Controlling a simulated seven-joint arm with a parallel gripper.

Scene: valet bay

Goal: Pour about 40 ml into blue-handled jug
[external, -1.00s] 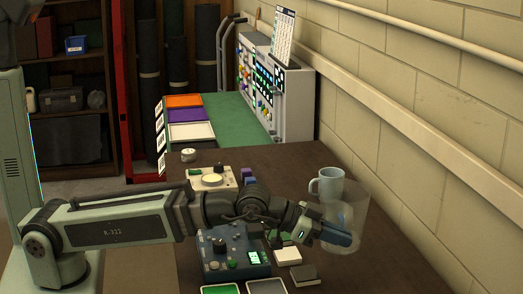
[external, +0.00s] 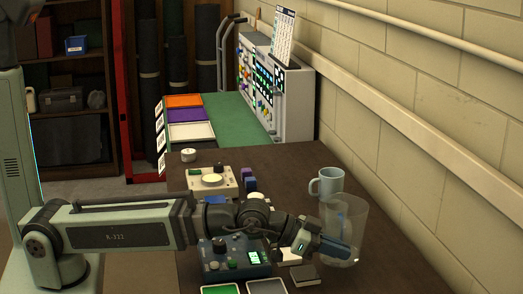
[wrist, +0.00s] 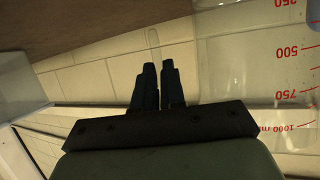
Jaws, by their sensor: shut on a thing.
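A clear measuring jug (external: 358,225) stands out at the wall side of the dark bench in the external view. A blue upright strip (external: 342,225) shows at or through it; I cannot tell whether this is its handle. My gripper (external: 340,247) is at the jug's lower side, and its dark fingers are close together (wrist: 160,75) in the wrist view. Clear walls with red marks (wrist: 287,50) show at the right of the wrist view. I see no clear liquid level.
A light-blue mug (external: 327,184) stands just behind the jug. A dark control box (external: 222,262), small blocks and coloured trays (external: 219,289) lie below and left of my arm. The block wall (external: 440,140) is close on the right.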

